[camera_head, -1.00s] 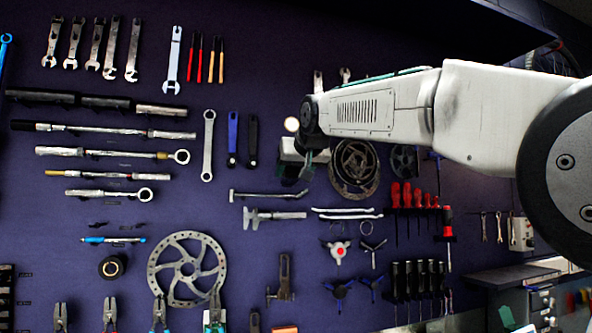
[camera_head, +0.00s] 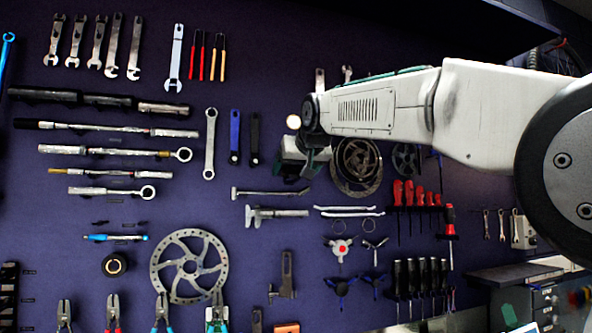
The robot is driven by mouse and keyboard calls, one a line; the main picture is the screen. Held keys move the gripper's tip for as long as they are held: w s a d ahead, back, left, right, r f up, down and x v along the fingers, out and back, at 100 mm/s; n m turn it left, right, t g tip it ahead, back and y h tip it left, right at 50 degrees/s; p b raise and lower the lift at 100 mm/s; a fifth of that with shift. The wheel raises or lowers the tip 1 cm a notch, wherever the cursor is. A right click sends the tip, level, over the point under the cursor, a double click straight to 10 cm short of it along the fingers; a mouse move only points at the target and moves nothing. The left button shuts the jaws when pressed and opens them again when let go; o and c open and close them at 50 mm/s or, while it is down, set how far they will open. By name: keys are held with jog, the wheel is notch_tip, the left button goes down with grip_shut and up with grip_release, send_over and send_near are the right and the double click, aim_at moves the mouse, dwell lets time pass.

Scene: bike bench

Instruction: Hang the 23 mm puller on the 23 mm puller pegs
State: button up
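My gripper (camera_head: 296,172) is at the end of my white arm, in front of the pegboard wall, just left of the dark round cassette parts. It is small, dark and seen from behind, so I cannot tell whether its fingers are open or hold something. I cannot make out the 23 mm puller for certain. Small dark bare pegs (camera_head: 115,223) stick out of the board above a blue-handled tool; I cannot tell whether they are the 23 mm puller pegs. My arm and gripper hide part of the board.
The purple pegboard (camera_head: 60,240) is crowded with hung tools. A brake rotor (camera_head: 188,266), a caliper (camera_head: 275,213) and a flat bar tool (camera_head: 270,192) hang below my gripper. Red screwdrivers (camera_head: 408,193) hang at right. A workbench (camera_head: 515,272) stands at lower right.

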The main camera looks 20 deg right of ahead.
jog(key=shift+s, duration=0.1)
jog(key=v, duration=0.7)
jog(key=shift+s, duration=0.25)
jog(key=shift+r, duration=0.15)
